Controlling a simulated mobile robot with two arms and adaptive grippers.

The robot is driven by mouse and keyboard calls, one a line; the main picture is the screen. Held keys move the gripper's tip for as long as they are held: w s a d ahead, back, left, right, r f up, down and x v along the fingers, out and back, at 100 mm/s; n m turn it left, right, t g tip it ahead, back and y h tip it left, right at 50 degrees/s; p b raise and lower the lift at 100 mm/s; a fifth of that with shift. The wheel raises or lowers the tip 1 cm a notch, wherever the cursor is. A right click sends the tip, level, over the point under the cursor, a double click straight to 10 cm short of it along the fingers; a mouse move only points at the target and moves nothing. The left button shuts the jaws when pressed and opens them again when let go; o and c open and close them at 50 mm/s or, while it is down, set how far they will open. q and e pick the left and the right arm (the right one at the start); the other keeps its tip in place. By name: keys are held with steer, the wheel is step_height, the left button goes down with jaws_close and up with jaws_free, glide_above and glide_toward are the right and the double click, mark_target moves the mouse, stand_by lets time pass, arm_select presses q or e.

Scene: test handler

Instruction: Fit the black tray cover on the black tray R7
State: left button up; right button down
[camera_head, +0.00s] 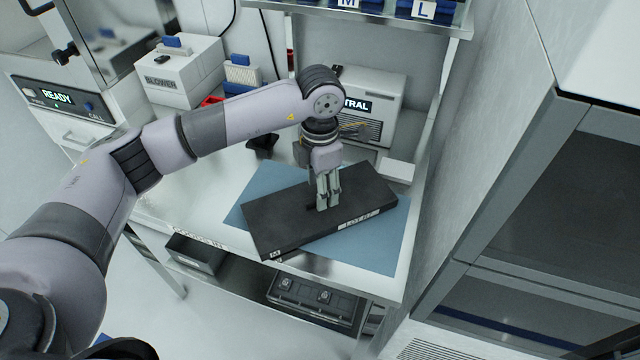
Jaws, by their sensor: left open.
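A flat black slab (285,219) lies at an angle on the blue mat, with a white label on its front edge that seems to read LOT R7. A small white tag shows at its front left corner, where a lower dark edge peeks out. The slab's top is plain and dark. I cannot clearly tell the black cover from the black tray, or whether one is seated fully on the other. My left gripper (328,206) points down over the middle of the slab, open, fingertips at or just above its top. My right gripper is not in view.
The blue mat (385,256) covers part of the white bench. Behind stand a neutral-labelled box (385,92), a blower box (180,72) and a small black object (262,143). A shelf (380,18) hangs above. A wall panel closes the right side. Dark bins sit below.

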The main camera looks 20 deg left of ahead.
arm_select(q)
step_height(320, 180, up, 12)
stand_by(0.5)
steer(key=shift+f, duration=0.1)
